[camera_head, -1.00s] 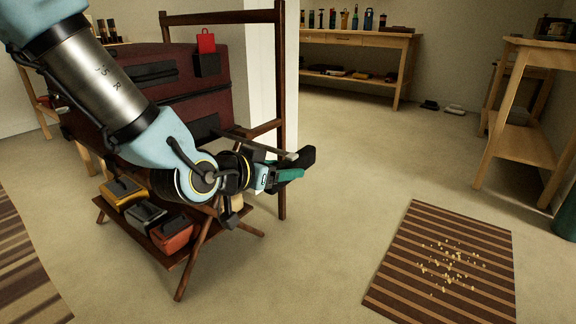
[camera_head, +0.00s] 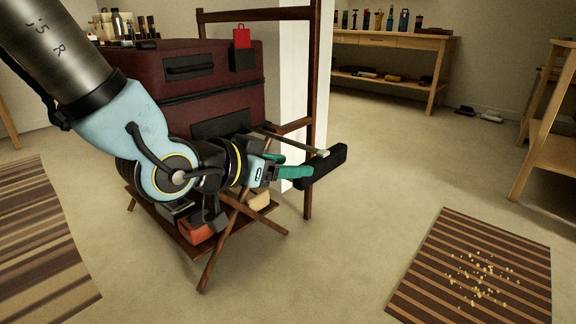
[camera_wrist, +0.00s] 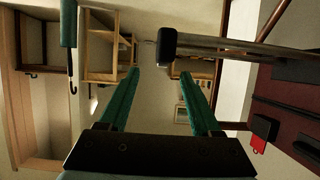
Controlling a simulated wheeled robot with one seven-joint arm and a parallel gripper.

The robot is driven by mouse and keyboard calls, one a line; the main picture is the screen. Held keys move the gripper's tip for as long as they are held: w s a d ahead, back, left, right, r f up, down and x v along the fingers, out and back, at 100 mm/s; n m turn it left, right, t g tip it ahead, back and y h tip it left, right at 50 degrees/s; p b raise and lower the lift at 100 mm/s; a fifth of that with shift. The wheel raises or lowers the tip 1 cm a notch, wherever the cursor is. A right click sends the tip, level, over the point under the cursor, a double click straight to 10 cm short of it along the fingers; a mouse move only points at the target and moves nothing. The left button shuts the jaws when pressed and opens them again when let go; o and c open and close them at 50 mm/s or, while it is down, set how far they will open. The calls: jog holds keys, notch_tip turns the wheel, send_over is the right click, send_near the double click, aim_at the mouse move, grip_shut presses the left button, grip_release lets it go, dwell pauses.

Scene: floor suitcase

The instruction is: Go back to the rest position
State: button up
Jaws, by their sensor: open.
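My gripper (camera_head: 312,163) extends to the right from my arm in the head view, in front of the dark red suitcase (camera_head: 222,68). In the wrist view, my gripper's two green fingers (camera_wrist: 160,78) stand wide apart with nothing between them. The suitcase also shows at the right of the wrist view (camera_wrist: 280,97). It rests on a dark wooden rack (camera_head: 314,105), and a dark rod with a pale tip (camera_head: 290,141) sticks out near my fingers.
A striped mat with scattered yellowish crumbs (camera_head: 425,275) lies at right. Another striped rug (camera_head: 40,240) lies at left. A wooden workbench (camera_head: 385,42) stands at the back, and a wooden table (camera_head: 548,130) at the right edge. Open floor lies between.

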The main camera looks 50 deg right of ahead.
dwell(0.3)
jog(key=w+a+f+n+t+y+p, duration=0.15)
jog(key=w+a, duration=0.25)
jog(key=w, duration=0.4)
jog(key=w+a+f+n+t+y+p, duration=0.1)
jog(key=w+a+n+t+y, duration=0.2)
jog(key=w, duration=0.4)
jog(key=w+a+f+n+t+y+p, duration=0.1)
jog(key=w+a+n+y, duration=0.15)
jog(key=w+a, duration=0.4)
jog(key=w+a+f+n+y+p, duration=0.1)
jog(key=w+a+n+y, duration=0.2)
jog(key=a, duration=0.7)
jog(key=s+a+r+n+g+y+p, duration=0.15)
jog(key=a+n, duration=0.25)
jog(key=a, duration=0.7)
jog(key=a+r+n+g+y+p, duration=0.15)
jog(key=a+n, duration=0.25)
jog(key=a, duration=0.8)
notch_tip(320, 180, up, 37)
jog(key=d+p, duration=0.1)
jog(key=p, duration=3.6)
jog(key=shift+w+d+f+m, duration=0.15)
jog(key=shift+d+f+m, duration=0.05)
jog(key=shift+d+m, duration=0.1)
jog(key=shift+c, duration=0.2)
